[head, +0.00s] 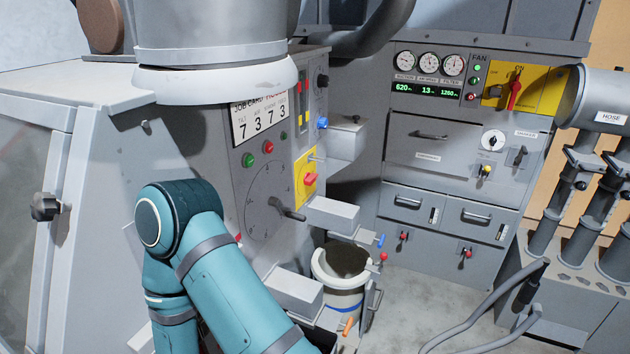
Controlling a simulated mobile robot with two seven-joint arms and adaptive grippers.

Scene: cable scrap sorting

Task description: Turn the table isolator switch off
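No readable label tells which is the table isolator. A teal arm of mine crosses the lower left in front of the grey machine. Neither gripper shows in the view.
A dial with a dark lever (287,210), green and red buttons and a job card (261,118) share the machine's panel. Grey boxes (332,214) jut out below the switch. A bucket (342,272) stands beyond them. Hose pipes (600,190) stand at right.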

